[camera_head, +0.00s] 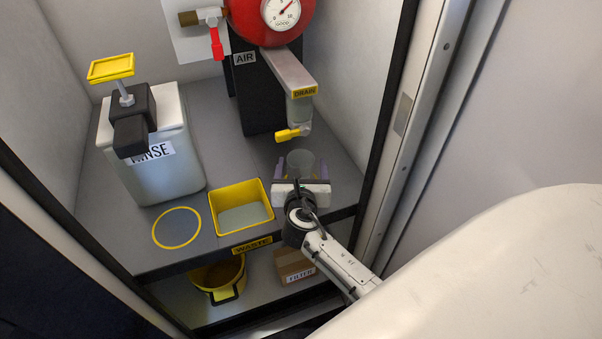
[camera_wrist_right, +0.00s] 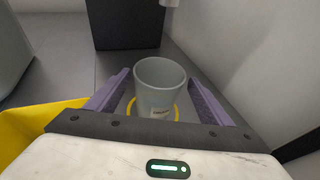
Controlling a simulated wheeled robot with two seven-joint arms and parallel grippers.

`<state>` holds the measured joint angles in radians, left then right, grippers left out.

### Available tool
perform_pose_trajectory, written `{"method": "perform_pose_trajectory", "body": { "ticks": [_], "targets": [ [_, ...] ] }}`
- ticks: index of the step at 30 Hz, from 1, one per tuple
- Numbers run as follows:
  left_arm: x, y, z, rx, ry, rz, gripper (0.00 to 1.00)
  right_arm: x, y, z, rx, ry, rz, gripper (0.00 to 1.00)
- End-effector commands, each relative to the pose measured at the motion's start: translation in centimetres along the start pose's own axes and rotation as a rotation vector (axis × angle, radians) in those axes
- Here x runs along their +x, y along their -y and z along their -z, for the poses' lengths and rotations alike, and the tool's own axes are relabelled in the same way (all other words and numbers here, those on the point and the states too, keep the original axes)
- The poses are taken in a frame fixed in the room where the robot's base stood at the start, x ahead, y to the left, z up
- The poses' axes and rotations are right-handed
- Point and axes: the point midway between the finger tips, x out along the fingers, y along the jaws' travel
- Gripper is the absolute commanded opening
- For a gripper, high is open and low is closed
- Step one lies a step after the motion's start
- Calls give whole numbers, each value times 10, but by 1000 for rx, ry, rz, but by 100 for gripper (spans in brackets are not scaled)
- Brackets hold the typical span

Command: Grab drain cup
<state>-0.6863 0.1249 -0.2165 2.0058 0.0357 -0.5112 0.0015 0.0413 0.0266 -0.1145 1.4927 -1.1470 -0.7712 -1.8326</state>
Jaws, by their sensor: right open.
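The drain cup (camera_head: 300,160) is a clear grey cup standing upright on the shelf, below the drain outlet with its yellow valve handle (camera_head: 290,134). In the right wrist view the cup (camera_wrist_right: 160,88) stands on a yellow ring marking (camera_wrist_right: 176,112). My right gripper (camera_head: 301,168) is open, with its purple-padded fingers on either side of the cup; it also shows in the right wrist view (camera_wrist_right: 160,90). Gaps show between the fingers and the cup in the wrist view. My left gripper is not in view.
A yellow waste tray (camera_head: 262,191) sits left of my right gripper. The white rinse container (camera_head: 165,180) stands further left, behind an empty yellow ring (camera_head: 176,228). A red tank (camera_head: 262,25) is above. A lower shelf holds a yellow bucket (camera_head: 222,292) and a cardboard box (camera_head: 290,264).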

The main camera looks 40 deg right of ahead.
Motion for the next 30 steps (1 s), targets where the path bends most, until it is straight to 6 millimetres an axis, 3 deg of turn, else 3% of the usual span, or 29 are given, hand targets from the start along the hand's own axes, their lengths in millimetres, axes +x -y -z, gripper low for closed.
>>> {"method": "perform_pose_trajectory", "body": {
  "ticks": [9, 17, 25, 30],
  "targets": [
    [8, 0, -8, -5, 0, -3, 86, 43, -3, -1, 1, 1, 1, 74],
    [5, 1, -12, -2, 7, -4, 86, 46, -3, -2, 1, 0, 1, 74],
    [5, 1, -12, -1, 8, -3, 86, 46, -3, -2, 1, -1, 1, 32],
    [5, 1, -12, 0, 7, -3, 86, 46, -3, -2, 1, 0, 1, 29]
  ]
}}
